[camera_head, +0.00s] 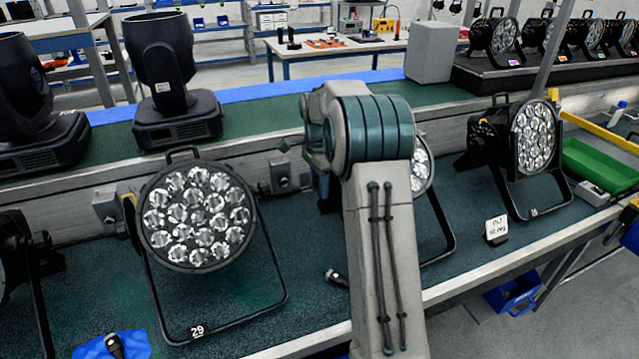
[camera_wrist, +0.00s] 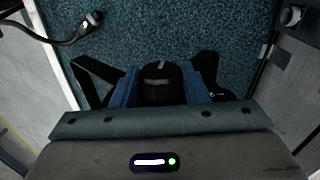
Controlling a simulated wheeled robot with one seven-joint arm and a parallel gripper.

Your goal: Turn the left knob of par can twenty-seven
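A round black par can with many clear lenses (camera_head: 195,215) stands left of my arm in the head view, tagged 29. Another par can (camera_head: 422,168) is mostly hidden behind my arm; only the right edge of its lenses and part of its stand show, and no number is readable on it. A third par can (camera_head: 535,137) stands to the right, its tag too small to read surely. No knob is clear. In the wrist view my gripper (camera_wrist: 161,88) has its blue fingers spread, with a dark shape between them that I cannot identify. The head view hides my gripper behind my arm.
The teal bench mat (camera_head: 290,235) has free room between the cans. A short black cable (camera_wrist: 72,38) lies on it near the front edge. Dark moving-head lights (camera_head: 165,80) stand on the shelf behind.

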